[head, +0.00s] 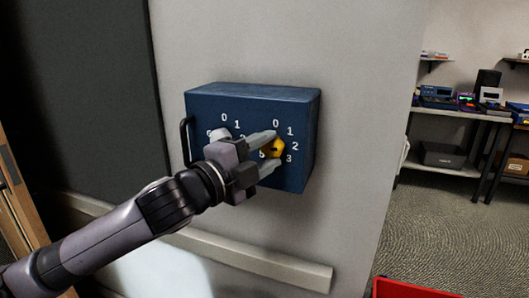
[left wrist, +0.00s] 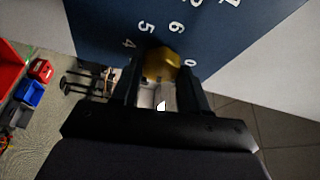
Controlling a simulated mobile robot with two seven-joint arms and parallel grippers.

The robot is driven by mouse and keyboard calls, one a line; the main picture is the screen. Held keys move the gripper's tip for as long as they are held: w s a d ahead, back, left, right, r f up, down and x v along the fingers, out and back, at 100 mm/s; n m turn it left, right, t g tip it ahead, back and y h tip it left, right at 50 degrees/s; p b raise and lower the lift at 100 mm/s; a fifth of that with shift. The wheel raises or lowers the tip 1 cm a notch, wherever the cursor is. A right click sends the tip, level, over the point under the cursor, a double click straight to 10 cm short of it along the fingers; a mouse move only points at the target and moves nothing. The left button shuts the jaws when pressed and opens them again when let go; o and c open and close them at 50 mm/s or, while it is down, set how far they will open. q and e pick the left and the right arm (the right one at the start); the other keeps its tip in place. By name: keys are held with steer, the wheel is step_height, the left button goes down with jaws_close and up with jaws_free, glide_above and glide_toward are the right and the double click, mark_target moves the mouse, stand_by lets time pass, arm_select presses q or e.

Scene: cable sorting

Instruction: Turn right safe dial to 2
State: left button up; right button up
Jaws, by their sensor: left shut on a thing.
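A blue safe (head: 255,92) is fixed to the grey wall, with a black handle (head: 186,141) on its left side. Its right dial (head: 278,148) is yellow, ringed by white numerals; 0, 1, 2 and 3 show in the head view. My left gripper (head: 271,154) is shut on this dial, one finger above and one below. In the left wrist view the dial (left wrist: 162,65) sits between the fingers, with 4, 5, 6 and 0 around it. I cannot tell which numeral the dial points to. The pale left dial (head: 219,133) is partly hidden by my gripper. My right gripper is not in view.
A pale ledge (head: 250,261) runs along the wall below the safe. Shelves (head: 455,114) with devices stand at the far right, and a red container edge (head: 410,289) shows at the bottom right. Blue (left wrist: 31,94) and red bins show in the left wrist view.

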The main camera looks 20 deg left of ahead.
arm_select(q)
steer(key=shift+r+m+g, duration=0.15)
steer(key=shift+m+g, duration=0.15)
steer(key=shift+m, duration=0.6)
steer(key=o, duration=1.1)
steer(key=shift+w, duration=0.1)
steer(key=shift+c, duration=0.2)
steer(key=b+v, duration=0.1)
steer(key=v, duration=0.6)
steer(key=shift+b, duration=0.4)
